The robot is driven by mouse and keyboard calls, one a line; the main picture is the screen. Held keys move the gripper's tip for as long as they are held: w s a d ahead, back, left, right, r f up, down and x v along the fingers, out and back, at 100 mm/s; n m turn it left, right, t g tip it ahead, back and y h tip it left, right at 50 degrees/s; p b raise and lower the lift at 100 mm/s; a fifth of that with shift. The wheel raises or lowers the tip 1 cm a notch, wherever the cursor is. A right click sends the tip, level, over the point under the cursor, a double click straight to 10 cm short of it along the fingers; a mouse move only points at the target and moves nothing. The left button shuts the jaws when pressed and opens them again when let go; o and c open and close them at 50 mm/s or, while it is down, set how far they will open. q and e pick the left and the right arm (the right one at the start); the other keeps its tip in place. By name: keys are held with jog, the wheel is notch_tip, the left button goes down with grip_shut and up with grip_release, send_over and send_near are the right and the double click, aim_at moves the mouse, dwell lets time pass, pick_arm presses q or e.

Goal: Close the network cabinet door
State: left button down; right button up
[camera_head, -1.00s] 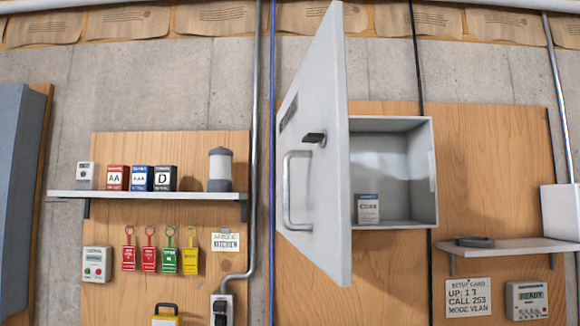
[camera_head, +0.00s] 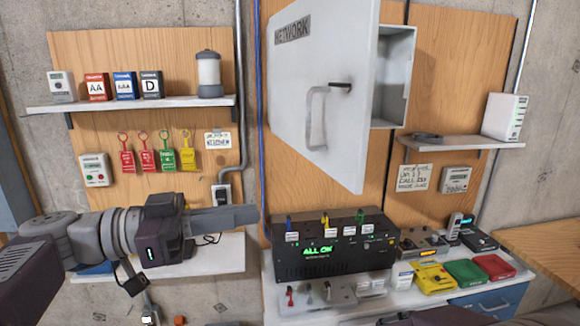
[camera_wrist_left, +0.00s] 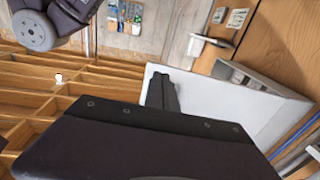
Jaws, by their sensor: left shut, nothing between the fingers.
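The network cabinet door (camera_head: 345,115) is a pale grey panel labelled NETWORK, with a bar handle (camera_head: 316,118) and a dark latch. It stands partly open, its free right edge towards me, hiding most of the cabinet's inside. The cabinet's right side wall (camera_head: 397,80) shows beyond it. My left gripper (camera_head: 252,215) is shut and empty, lower left of the door and apart from it in the head view. In the left wrist view its dark fingers (camera_wrist_left: 161,92) show against a pale panel, likely the door (camera_wrist_left: 215,115); contact cannot be told.
Below the door, a bench holds a black ALL OK box (camera_head: 325,255) and several small coloured boxes. A shelf (camera_head: 150,104) is at left; another shelf (camera_head: 460,147) with a white router is at right. Red, green and yellow tags hang below the left shelf.

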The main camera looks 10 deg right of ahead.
pick_arm(q)
notch_tip(320, 180, up, 3)
jog(key=a+t, duration=0.1)
jog(key=p, duration=0.4)
send_near(336, 180)
jog(key=shift+n, duration=0.3)
jog(key=p+x, duration=0.4)
jog(key=x, duration=0.1)
jog(key=shift+d+r, duration=0.25)
jog(key=shift+d, duration=0.1)
jog(key=shift+w+d+f, duration=0.1)
jog(key=shift+d+f, duration=0.05)
jog(key=shift+d, duration=0.3)
pick_arm(e)
notch_tip(336, 180, up, 10)
jog(key=shift+w+d, duration=0.2)
jog(key=shift+d, duration=0.15)
pick_arm(q)
jog(key=shift+d+f, duration=0.1)
